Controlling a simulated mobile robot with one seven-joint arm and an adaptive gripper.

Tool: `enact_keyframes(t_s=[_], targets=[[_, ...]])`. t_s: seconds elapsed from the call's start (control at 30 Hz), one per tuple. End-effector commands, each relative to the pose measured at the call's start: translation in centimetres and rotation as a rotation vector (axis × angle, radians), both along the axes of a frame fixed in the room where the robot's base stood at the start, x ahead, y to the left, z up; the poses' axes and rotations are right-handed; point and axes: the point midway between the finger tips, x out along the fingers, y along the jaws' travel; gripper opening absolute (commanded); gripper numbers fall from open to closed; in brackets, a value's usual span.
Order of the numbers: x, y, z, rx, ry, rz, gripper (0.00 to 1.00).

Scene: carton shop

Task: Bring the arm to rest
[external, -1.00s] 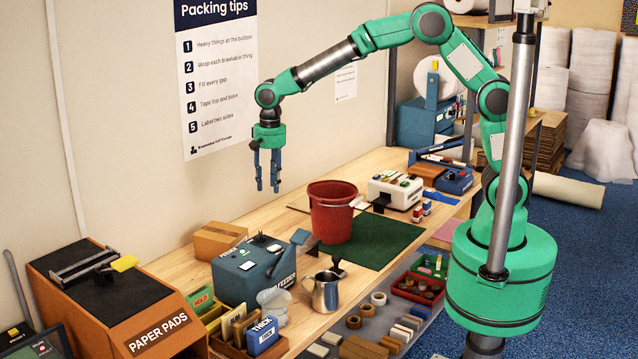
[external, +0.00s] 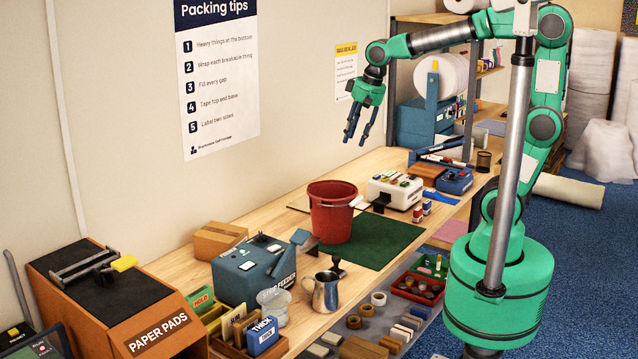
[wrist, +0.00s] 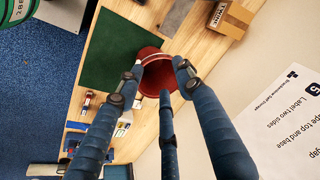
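My gripper (external: 361,125) is in the air above the back of the workbench, near the wall. Its blue fingers are spread apart with nothing between them. In the wrist view the fingers (wrist: 163,100) are also apart. Below and to the left of the gripper, a red bucket (external: 333,215) stands upright on the bench (external: 180,262) by a green mat (external: 385,240). The bucket also shows in the wrist view (wrist: 152,82), partly hidden by the fingers.
A blue strip feeder (external: 250,268), a metal jug (external: 325,292) and a small carton (external: 217,240) stand at the front left. A white machine with buttons (external: 395,190) stands behind the mat. A shelf rack (external: 391,90) and a paper roll are behind the gripper.

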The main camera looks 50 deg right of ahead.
Motion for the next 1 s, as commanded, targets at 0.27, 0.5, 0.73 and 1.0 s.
enact_keyframes(t_s=[0.27,0.5,0.73,1.0], targets=[[-6.8,-4.6,-0.4,-0.043,-0.082,0.09,0.36],[-12.6,-7.6,-1.9,-0.095,-0.147,0.167,0.36],[-16.8,-9.4,-3.9,-0.144,-0.195,0.227,0.36],[-18.6,-10.1,-4.8,-0.168,-0.212,0.254,0.36]])
